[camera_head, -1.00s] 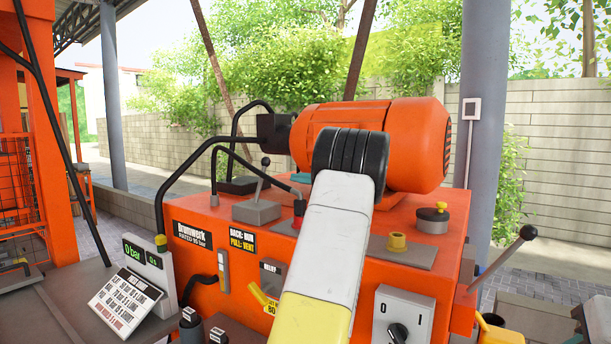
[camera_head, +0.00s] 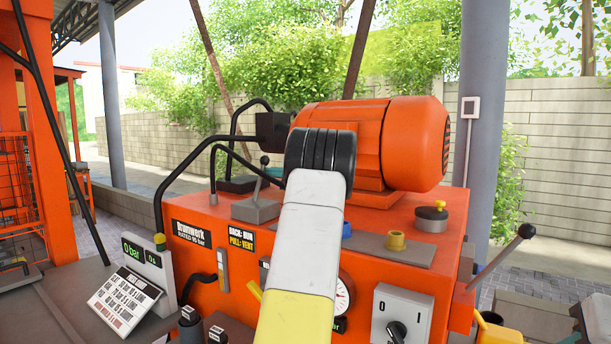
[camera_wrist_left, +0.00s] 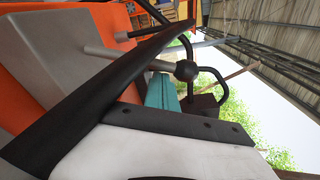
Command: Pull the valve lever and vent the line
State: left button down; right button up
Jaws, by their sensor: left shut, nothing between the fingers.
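The valve lever (camera_head: 264,160), a grey stem with a black ball knob, stands slightly tilted on a grey base on the orange machine (camera_head: 400,215). A "BACK: RUN, PULL: VENT" label is below it. My left gripper (camera_head: 275,172) shows as a teal bit just right of the knob, mostly hidden by my wrist. In the left wrist view, my shut, empty teal fingers (camera_wrist_left: 160,92) are close to the lever's black ball (camera_wrist_left: 186,70); I cannot tell whether they touch. My right gripper is not in view.
Black hoses (camera_head: 190,175) arch around the lever's left side. The orange motor (camera_head: 375,145) stands behind my wrist. A display (camera_head: 140,254) reads 0 bar. A pressure gauge (camera_head: 342,297) is partly hidden by my arm. A second black-knobbed lever (camera_head: 505,252) is at right.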

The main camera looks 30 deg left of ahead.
pick_arm(q)
jog(key=shift+s, duration=0.15)
dwell(0.3)
jog(key=shift+s+r+n, duration=0.2)
jog(key=shift+s+n, duration=0.05)
jog(key=shift+n, duration=0.15)
jog(key=shift+s+r, duration=0.1)
jog(key=shift+s, duration=0.05)
jog(key=s+n+y, duration=0.1)
jog(key=s+n, duration=0.7)
jog(key=shift+s+a+r, duration=0.2)
jog(key=shift+a+r, duration=0.15)
jog(key=shift+a, duration=0.05)
jog(key=shift+s+f, duration=0.1)
dwell(0.4)
